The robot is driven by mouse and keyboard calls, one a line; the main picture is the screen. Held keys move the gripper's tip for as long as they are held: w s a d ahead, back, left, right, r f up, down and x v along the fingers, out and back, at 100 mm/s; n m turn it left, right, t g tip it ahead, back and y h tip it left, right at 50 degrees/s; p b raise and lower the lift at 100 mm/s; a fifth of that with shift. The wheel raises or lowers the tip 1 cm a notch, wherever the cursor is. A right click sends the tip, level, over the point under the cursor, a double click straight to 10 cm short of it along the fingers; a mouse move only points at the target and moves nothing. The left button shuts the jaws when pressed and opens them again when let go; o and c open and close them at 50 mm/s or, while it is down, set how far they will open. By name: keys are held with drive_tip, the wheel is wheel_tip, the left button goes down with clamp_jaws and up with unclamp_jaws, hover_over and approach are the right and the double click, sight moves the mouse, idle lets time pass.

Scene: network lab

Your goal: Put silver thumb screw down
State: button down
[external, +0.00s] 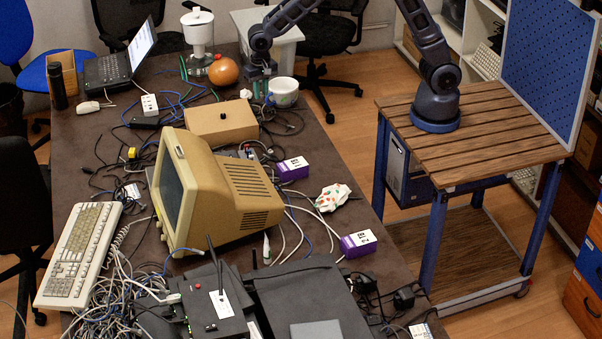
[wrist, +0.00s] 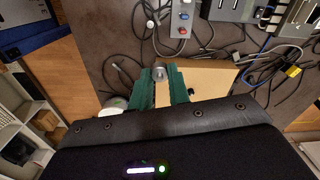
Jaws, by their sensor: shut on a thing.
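The silver thumb screw (wrist: 160,74) is a small round metal piece at the fingertips in the wrist view. My gripper (wrist: 165,80) has green fingers and is shut on it. In the external view my gripper (external: 262,94) points down at the far right part of the dark table (external: 330,150), behind the tan box and beside a white mug. The screw is too small or hidden to make out there. I cannot tell how high it is above the table.
A tan box (external: 221,122) stands just in front of my gripper. The white mug (external: 284,97) is close on its right, an orange round object (external: 223,71) on its left. Loose cables surround a beige monitor (external: 215,190). A grey box with buttons (wrist: 183,18) shows in the wrist view.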

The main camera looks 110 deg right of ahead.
drive_tip(key=w+d+r, duration=0.2)
drive_tip(key=w+d, duration=0.6)
drive_tip(key=d, duration=0.1)
drive_tip(key=r+m, duration=0.1)
hover_over(217, 115)
wheel_tip(217, 115, down, 20)
drive_tip(key=shift+d+r, duration=0.1)
drive_tip(key=shift+r, duration=0.15)
drive_tip(key=shift+f, duration=0.1)
drive_tip(key=c, duration=1.3)
unclamp_jaws()
